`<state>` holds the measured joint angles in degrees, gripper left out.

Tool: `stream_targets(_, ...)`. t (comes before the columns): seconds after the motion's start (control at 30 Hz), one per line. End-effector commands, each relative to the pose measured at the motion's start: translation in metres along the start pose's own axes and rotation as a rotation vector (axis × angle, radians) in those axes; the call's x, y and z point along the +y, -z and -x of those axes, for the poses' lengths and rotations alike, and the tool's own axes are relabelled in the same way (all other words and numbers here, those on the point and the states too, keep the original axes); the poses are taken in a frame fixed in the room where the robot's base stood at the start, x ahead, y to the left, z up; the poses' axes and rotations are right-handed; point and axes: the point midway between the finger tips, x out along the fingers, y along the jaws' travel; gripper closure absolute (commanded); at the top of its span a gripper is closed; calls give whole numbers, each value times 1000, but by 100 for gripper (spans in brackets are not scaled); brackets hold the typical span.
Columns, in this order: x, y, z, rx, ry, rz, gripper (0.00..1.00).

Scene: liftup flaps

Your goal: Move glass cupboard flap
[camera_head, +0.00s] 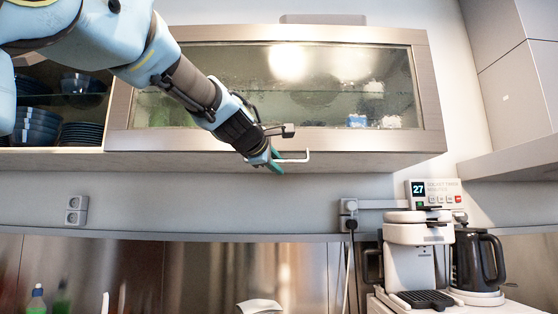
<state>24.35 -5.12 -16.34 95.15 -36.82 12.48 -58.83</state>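The glass cupboard flap (390,141) is a wide wood-toned frame around a clear pane on the wall cupboard. It looks down, across the cupboard front; I cannot tell if it is slightly ajar. A thin pale bar handle (300,157) sits at its lower edge, left of the middle. My gripper (275,162) is at the left end of this handle, with teal fingers pointing down and right. I cannot tell whether the fingers are around the handle or only beside it. My wrist hides part of the lower frame.
Left of the flap, dark bowls (38,126) and plates (82,133) stand on open shelves. Below right are a white coffee machine (418,250) and a black kettle (478,262). A tall cabinet (515,85) borders the right. The wall below the flap is mostly clear.

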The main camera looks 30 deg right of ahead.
Motion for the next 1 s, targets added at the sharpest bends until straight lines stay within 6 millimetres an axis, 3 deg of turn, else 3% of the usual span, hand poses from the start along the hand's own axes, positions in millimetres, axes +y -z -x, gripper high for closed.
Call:
stream_targets(0.17,0,0,-12,-1,1,0,74)
stream_targets(0.43,0,0,-14,0,0,-1,74)
stream_targets(0.7,-1,0,-14,0,0,-1,100)
stream_targets(1.0,-1,0,-14,0,1,-1,100)
